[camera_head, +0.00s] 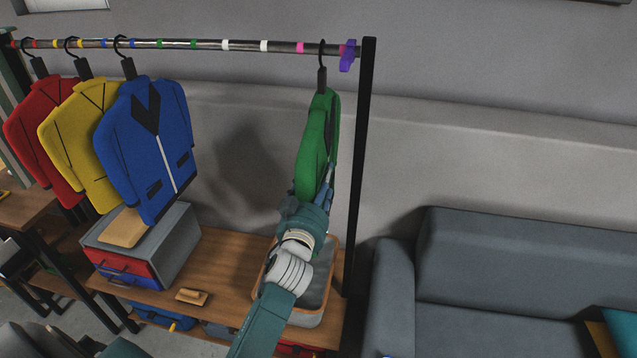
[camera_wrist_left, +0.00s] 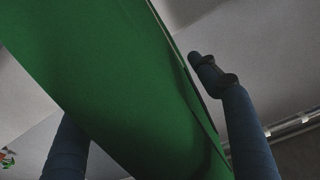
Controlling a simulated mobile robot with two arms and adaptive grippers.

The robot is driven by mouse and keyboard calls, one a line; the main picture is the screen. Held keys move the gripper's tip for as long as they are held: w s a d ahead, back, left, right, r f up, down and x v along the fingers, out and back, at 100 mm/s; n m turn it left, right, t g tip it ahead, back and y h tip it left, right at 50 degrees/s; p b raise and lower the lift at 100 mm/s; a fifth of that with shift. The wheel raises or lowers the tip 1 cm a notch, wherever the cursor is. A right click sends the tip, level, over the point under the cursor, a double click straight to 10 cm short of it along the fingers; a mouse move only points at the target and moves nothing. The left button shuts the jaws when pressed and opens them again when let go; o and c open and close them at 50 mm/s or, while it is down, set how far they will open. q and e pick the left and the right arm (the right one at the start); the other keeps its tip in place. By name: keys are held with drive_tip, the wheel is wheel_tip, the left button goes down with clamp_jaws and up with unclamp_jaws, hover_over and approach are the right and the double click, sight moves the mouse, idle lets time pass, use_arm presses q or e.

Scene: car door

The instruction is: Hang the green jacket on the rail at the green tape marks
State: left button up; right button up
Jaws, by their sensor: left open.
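The green jacket (camera_head: 316,145) is on a black hanger whose hook is at the rail (camera_head: 245,45) near its right end, between the pink mark and the purple piece. The jacket is turned almost edge-on. The green tape marks (camera_head: 160,44) (camera_head: 194,44) are further left on the rail, just right of the blue jacket's hook. My left gripper (camera_head: 322,192) is at the jacket's lower part. In the left wrist view the jacket (camera_wrist_left: 110,80) passes between its two open fingers (camera_wrist_left: 150,125). My right gripper is not seen.
Red (camera_head: 45,125), yellow (camera_head: 70,140) and blue (camera_head: 150,140) jackets hang at the left. A black post (camera_head: 361,160) stands right of the green jacket. Below are a wooden shelf (camera_head: 225,265), a box (camera_head: 180,250) and a bin. A sofa (camera_head: 500,270) is at right. The rail between white and green marks is clear.

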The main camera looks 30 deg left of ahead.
use_arm(q)
drive_tip(key=v, duration=1.2)
drive_tip(key=d+f+m+g+h, duration=0.1)
drive_tip(key=d+f+g+h, duration=0.15)
drive_tip(key=f, duration=0.85)
drive_tip(key=d+f+m+g+h, duration=0.1)
drive_tip(key=d+f, duration=0.3)
drive_tip(key=f, duration=0.8)
drive_tip(key=s+d+f+m+g+h+b, duration=0.15)
drive_tip(key=s+f, duration=0.25)
drive_tip(key=f, duration=0.5)
drive_tip(key=s+d+f+g, duration=0.2)
drive_tip(key=s+f, duration=0.3)
drive_tip(key=f, duration=0.3)
drive_tip(key=s+a+f+m+g, duration=0.1)
drive_tip(key=s+f+g, duration=0.4)
drive_tip(key=s+f, duration=1.3)
drive_tip(key=s+a+f+g, duration=0.2)
drive_tip(key=s+f, duration=0.1)
drive_tip(key=s, duration=0.6)
drive_tip(key=s+a+f+g+b, duration=0.1)
drive_tip(key=s+a+f+g, duration=0.1)
drive_tip(key=s, duration=0.7)
wheel_tip(320, 180, down, 2)
drive_tip(key=shift+a+f+m+y, duration=0.1)
drive_tip(key=shift+a+m+y, duration=0.25)
drive_tip(key=shift+a, duration=0.15)
